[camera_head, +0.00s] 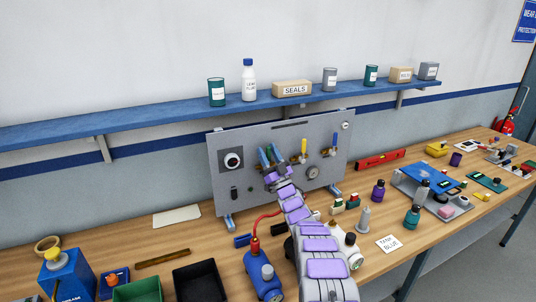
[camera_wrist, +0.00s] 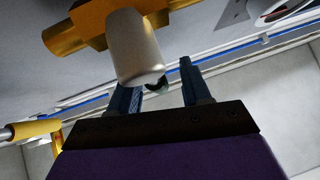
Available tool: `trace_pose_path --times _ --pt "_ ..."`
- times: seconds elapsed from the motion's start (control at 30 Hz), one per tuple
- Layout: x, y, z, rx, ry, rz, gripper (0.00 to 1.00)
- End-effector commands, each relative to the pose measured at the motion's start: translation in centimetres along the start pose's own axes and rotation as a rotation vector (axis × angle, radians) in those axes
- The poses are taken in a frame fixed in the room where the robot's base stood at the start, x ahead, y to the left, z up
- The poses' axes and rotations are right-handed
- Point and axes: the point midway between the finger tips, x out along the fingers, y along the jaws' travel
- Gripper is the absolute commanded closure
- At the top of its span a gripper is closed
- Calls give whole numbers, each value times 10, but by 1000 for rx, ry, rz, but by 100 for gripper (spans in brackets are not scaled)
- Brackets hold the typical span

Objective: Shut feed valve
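A grey upright panel (camera_head: 222,158) stands on the bench. It carries a brass valve with an upright yellow handle (camera_head: 304,146) and another with an upright blue handle (camera_head: 334,140). No label tells me which is the feed valve. My gripper (camera_head: 268,156) is at the panel, left of the yellow handle, and hides part of the fittings there. In the wrist view my gripper (camera_wrist: 160,88) has its two fingers apart. A brass fitting (camera_wrist: 92,28) with a pale metal cylinder (camera_wrist: 134,50) is close in front of the left finger. A small dark green end (camera_wrist: 156,87) shows between the fingers, partly hidden.
A blue pump-like device (camera_head: 263,276) with a red hose stands in front. A blue shelf (camera_head: 150,120) with containers runs above.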

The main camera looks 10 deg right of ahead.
Motion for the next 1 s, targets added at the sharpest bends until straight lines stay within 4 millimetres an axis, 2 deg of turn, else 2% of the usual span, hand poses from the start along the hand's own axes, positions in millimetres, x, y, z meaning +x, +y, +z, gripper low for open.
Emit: trace_pose_path --times 0.27,0.5,1.0 --pt "4 0 -4 -1 2 0 53" --pt "28 -1 -28 1 0 -1 53" --pt "4 -15 -51 0 -2 1 53"
